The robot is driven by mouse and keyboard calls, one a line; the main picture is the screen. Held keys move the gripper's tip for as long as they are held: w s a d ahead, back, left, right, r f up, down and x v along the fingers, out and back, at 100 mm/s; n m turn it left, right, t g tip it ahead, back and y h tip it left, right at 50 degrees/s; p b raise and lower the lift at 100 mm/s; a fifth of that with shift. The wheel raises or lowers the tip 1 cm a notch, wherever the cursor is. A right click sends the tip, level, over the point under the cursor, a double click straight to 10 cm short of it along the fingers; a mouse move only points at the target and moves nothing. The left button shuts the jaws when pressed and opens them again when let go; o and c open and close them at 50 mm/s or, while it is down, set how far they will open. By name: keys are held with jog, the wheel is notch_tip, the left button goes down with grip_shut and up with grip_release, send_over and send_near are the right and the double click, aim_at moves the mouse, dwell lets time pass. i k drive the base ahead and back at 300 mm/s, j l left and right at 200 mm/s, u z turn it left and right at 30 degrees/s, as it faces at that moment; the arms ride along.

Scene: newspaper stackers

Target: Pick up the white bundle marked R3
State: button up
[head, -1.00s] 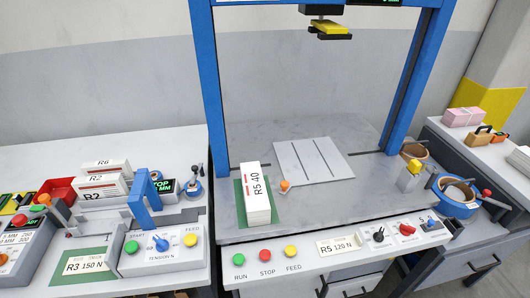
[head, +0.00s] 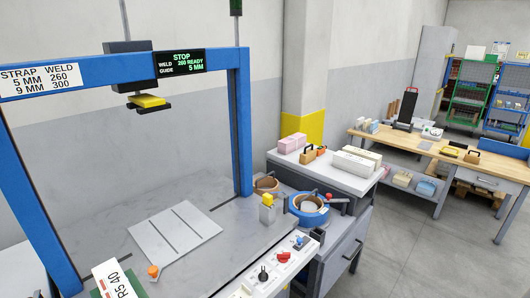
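No bundle that I can read as R3 shows in the head view now. A white bundle marked R5 40 (head: 116,281) lies at the bottom left on the strapping machine's grey table (head: 90,225), cut off by the picture's lower edge. White bundles (head: 369,161) lie on the side bench right of the machine, with no readable mark. My gripper is not in view.
The blue machine frame (head: 243,130) stands over the table. Strap rolls (head: 309,204) sit at its right. A pink bundle (head: 292,143) lies on the side bench. A wooden workbench (head: 420,146) stands farther right. Grey floor (head: 400,245) is open between them.

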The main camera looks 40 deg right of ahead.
aim_at(359, 167)
jog(key=z, duration=1.55)
jog(key=i+l+u, duration=0.15)
jog(key=l, duration=0.3)
jog(key=i+l+u, duration=0.1)
jog(key=l, duration=0.4)
jog(key=i+l+u, duration=0.15)
jog(key=l, duration=0.35)
